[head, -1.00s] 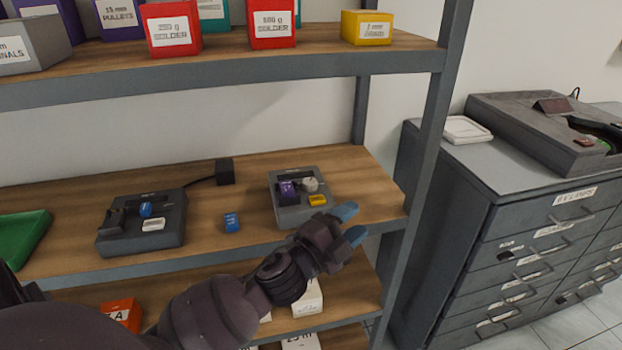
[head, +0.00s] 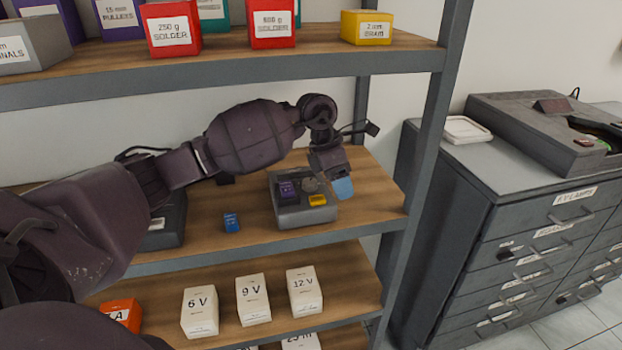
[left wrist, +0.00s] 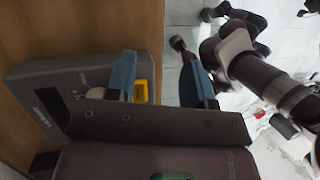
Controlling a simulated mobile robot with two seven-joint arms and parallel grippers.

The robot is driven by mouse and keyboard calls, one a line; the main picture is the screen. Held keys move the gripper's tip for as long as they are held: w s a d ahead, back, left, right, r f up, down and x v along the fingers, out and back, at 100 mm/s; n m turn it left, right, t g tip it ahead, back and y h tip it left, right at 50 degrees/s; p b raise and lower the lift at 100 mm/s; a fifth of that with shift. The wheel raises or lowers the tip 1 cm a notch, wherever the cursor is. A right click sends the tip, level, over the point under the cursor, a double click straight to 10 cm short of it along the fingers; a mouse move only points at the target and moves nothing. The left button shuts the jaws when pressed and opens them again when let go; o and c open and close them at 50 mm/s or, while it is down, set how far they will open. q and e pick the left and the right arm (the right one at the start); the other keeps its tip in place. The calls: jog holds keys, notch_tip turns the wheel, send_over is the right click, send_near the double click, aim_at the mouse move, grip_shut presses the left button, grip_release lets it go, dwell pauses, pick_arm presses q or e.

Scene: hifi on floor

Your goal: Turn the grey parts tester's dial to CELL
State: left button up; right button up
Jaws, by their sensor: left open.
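The grey parts tester (head: 290,219) sits on the middle shelf, near its right end. My left gripper (head: 341,187) is open and empty, pointing down just right of the dial. In the left wrist view, the tester (left wrist: 110,72) is at left and the gripper (left wrist: 157,60) shows two spread blue fingers. One finger overlaps the tester beside the yellow piece (left wrist: 140,91) and partly hides the pale dial (left wrist: 95,92). The dial's lettering is too small to read.
A darker device (head: 172,224) stands left on the same shelf, partly behind my arm. A small blue block (head: 231,222) lies between the devices. The upper shelf (head: 210,67) overhangs. White boxes (head: 252,299) stand below. Grey drawers (head: 540,235) are at right.

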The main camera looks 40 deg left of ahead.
aim_at(311, 181)
pick_arm(q)
jog(key=a+r+y, duration=0.1)
jog(key=a, duration=0.1)
jog(key=a+r+y, duration=0.1)
jog(key=a+r, duration=0.1)
jog(key=a, duration=0.1)
jog(key=a+r+y, duration=0.1)
jog(key=a+y, duration=0.1)
jog(key=a, duration=0.1)
jog(key=shift+w+a+r+n+g, duration=0.1)
jog(key=shift+w+r+n+g, duration=0.2)
jog(key=shift+w+g, duration=0.1)
jog(key=shift+a+f, duration=0.15)
notch_tip(311, 181, down, 5)
jog(key=shift+f, duration=1)
jog(key=c, duration=0.6)
jog(key=shift+c, duration=0.2)
